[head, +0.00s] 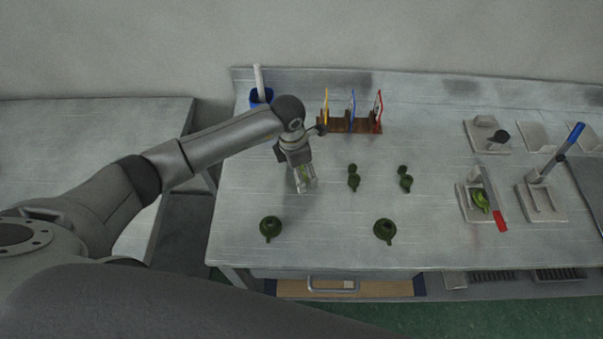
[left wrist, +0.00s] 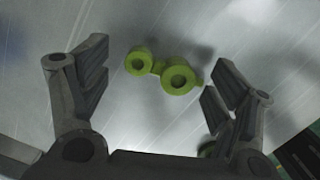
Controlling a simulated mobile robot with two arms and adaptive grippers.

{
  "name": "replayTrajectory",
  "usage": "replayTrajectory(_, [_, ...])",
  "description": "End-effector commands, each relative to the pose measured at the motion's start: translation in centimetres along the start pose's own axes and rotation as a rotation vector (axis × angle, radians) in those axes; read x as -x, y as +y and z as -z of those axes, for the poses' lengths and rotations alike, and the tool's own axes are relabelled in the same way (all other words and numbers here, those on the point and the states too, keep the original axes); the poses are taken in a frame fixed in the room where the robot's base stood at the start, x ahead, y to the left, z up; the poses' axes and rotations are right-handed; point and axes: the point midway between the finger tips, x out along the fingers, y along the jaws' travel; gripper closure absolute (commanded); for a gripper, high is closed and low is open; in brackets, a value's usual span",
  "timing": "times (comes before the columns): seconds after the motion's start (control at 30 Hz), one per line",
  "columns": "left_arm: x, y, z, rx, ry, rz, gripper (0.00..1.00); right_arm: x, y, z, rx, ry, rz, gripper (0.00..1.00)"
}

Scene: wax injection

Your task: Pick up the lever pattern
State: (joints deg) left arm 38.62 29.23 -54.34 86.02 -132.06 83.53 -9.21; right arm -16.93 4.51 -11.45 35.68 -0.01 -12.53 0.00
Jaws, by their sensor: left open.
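The lever pattern is a green piece with two joined rings of different size; in the left wrist view (left wrist: 178,80) it lies on the metal table between my spread fingers. My left gripper (left wrist: 160,72) is open, its fingers on either side of the piece with gaps to both. In the head view my left gripper (head: 305,187) points down over the table's left half, and a bit of green (head: 304,173) shows between its fingers. Two similar green two-lobed pieces (head: 354,177) (head: 405,178) lie to its right. My right gripper is not in view.
Two round green pieces with short spouts (head: 270,228) (head: 385,231) lie nearer the front edge. A brown rack (head: 350,126) with yellow, blue and red tools stands behind. A blue cup (head: 260,96) is at the back left. Grey trays (head: 541,205) with tools are at right.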

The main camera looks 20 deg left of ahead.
Motion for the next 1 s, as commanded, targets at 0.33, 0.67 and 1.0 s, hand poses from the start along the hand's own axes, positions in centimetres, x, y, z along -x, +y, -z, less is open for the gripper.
replayTrajectory(0.33, [0.0, 0.0, 0.0, 0.001, 0.000, 0.000, 0.58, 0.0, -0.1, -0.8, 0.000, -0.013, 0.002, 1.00])
replayTrajectory(0.67, [-0.1, 0.0, 0.1, 0.001, 0.002, 0.001, 0.60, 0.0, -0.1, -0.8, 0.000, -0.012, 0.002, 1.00])
replayTrajectory(1.0, [2.3, 0.1, -0.3, -0.001, -0.003, -0.002, 0.60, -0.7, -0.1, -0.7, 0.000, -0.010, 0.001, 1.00])
